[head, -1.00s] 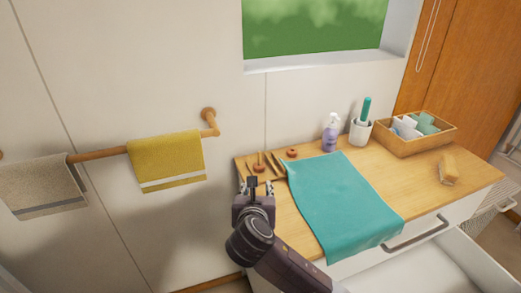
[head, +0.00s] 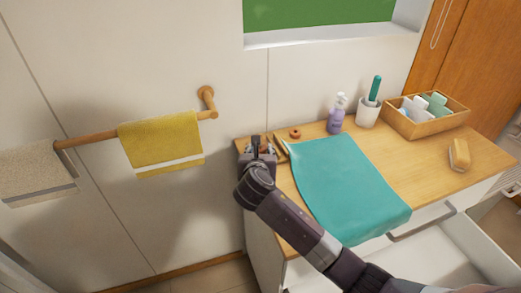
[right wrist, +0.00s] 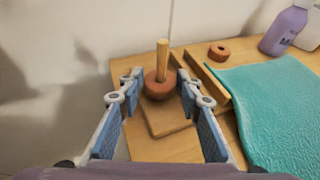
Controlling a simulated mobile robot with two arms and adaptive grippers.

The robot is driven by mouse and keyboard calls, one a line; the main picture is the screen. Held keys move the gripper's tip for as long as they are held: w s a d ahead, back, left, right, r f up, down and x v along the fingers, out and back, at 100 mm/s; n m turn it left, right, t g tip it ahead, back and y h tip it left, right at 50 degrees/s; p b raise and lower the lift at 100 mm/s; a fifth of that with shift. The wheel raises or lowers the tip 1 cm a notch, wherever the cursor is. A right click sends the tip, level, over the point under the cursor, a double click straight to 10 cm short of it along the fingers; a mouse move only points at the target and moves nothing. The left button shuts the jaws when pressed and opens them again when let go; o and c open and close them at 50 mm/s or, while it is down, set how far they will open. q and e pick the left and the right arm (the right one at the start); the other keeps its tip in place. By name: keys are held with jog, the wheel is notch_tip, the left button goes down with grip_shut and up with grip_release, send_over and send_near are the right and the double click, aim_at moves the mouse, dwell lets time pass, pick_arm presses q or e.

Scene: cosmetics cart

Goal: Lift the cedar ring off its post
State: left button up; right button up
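A reddish-brown ring (right wrist: 160,87), which I take to be the cedar ring, sits low around an upright wooden post (right wrist: 162,55) on a square wooden base (right wrist: 170,118), in the right wrist view. My right gripper (right wrist: 157,80) is open, with one fingertip on each side of the ring. Whether the fingertips touch it is not clear. In the head view my right gripper (head: 258,147) is over the counter's back left corner and hides most of the ring and post. My left gripper is not in view.
A second reddish ring (head: 295,133) lies on the counter by the wall. A narrow wooden piece (right wrist: 207,80) stands right of the post, beside a teal cloth (head: 345,190). A purple bottle (head: 336,115), white cup (head: 367,113) and wooden box (head: 425,127) stand further right.

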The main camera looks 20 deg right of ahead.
jog(key=shift+w, duration=0.1)
jog(key=c, duration=0.3)
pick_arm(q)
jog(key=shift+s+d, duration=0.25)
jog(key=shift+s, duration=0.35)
pick_arm(e)
jog(key=shift+c, duration=0.7)
